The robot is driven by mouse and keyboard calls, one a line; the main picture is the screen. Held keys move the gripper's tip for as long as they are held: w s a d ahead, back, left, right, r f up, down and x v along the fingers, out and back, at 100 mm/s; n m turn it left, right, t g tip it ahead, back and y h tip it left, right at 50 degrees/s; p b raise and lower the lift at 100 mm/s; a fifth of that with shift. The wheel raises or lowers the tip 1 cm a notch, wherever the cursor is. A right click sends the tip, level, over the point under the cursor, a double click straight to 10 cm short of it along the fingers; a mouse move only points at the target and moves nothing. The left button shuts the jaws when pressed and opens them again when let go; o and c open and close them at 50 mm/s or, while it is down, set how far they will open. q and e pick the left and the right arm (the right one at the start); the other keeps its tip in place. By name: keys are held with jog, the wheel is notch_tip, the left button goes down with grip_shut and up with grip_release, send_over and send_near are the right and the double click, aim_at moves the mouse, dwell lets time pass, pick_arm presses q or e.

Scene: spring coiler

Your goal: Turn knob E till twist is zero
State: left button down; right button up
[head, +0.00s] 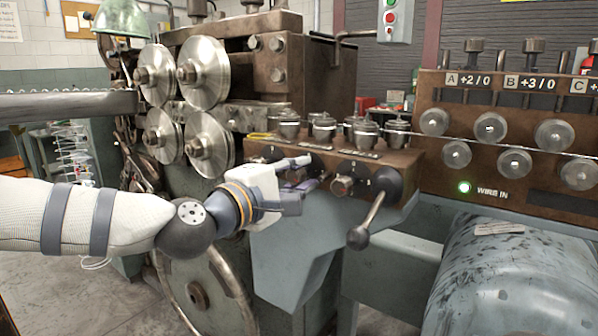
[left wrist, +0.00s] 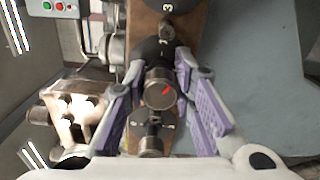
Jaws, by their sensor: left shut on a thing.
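My left gripper (head: 298,180) reaches in from the left to the front of the brown control box (head: 403,186) in the head view. In the left wrist view its purple-padded fingers (left wrist: 162,92) are shut on a round metal knob (left wrist: 160,88). The knob's face carries a red mark that points up and to the right. The gripper hides this knob in the head view, and I cannot read its letter. Another knob (head: 341,187) with a reddish face sits just right of the gripper. No twist reading is legible. My right gripper is in neither view.
A ball-ended lever (head: 359,237) hangs from the box's right side. Several metal posts (head: 324,130) stand on top. Large steel rollers (head: 204,73) are at the left. The straightener panel (head: 505,122) at the right shows "A +2/0", "B +3/0" and a lit green "WIRE IN" lamp (head: 464,187).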

pick_arm(q)
jog(key=m+p, duration=0.1)
jog(key=m, duration=0.4)
jog(key=shift+r+m, duration=0.15)
jog(key=shift+m, duration=0.15)
jog(key=m+p, duration=0.1)
jog(key=m, duration=0.2)
jog(key=shift+m+p, duration=0.35)
jog(key=shift+m, duration=0.75)
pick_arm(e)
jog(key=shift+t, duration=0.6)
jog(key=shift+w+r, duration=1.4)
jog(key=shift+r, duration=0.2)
pick_arm(q)
jog(key=shift+f, duration=0.2)
jog(key=c, duration=1.3)
grip_release()
jog(key=shift+c, duration=0.2)
